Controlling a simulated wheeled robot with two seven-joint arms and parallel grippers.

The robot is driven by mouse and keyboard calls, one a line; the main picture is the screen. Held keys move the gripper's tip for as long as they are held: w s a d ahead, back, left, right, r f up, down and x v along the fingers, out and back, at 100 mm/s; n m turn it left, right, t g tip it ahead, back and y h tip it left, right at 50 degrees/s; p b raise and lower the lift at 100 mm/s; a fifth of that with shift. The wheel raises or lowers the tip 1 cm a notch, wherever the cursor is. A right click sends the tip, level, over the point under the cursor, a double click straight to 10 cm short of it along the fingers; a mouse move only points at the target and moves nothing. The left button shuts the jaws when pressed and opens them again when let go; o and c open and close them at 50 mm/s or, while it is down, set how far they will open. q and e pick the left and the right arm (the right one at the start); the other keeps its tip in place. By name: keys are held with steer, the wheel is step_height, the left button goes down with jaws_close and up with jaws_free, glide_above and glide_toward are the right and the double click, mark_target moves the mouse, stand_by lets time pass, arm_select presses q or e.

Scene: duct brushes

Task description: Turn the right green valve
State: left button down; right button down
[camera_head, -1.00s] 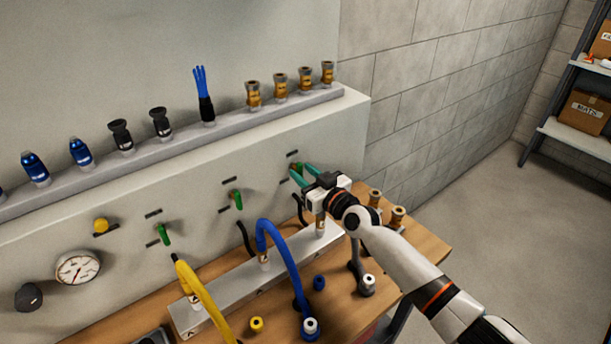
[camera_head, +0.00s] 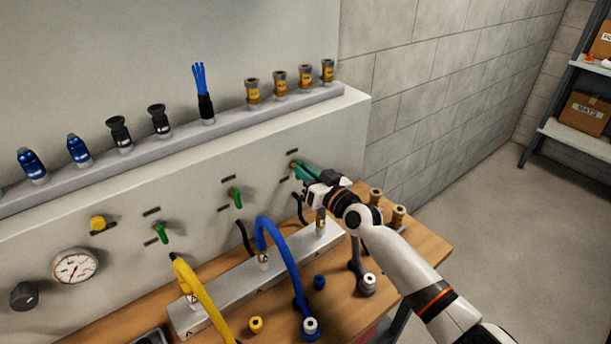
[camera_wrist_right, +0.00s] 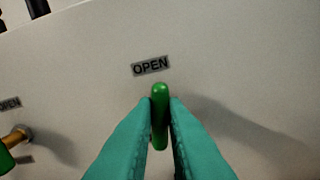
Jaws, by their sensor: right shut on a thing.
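The right green valve is on the panel's right side. In the head view my right gripper (camera_head: 305,172) covers most of it. In the right wrist view the green valve handle (camera_wrist_right: 160,115) stands upright between the two teal fingers (camera_wrist_right: 160,130), below an OPEN label (camera_wrist_right: 150,65). The fingers are shut on the handle. The middle green valve (camera_head: 236,197) and the left green valve (camera_head: 161,233) are on the panel to the left. My left gripper is not in view.
A metal manifold block (camera_head: 250,276) with a blue hose (camera_head: 280,260) and a yellow hose (camera_head: 200,295) lies on the wooden bench (camera_head: 425,252) below. Several brass fittings and brushes stand on the ledge (camera_head: 225,133) above. Free floor (camera_head: 500,225) is at the right.

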steer(key=shift+f+m+b, duration=0.1)
steer(key=shift+m+b, duration=0.5)
steer(key=shift+m, duration=1.5)
steer(key=c, duration=1.5)
jaws_free()
steer(key=shift+d, duration=0.1)
steer(key=shift+o, duration=0.2)
steer(key=v, duration=1.2)
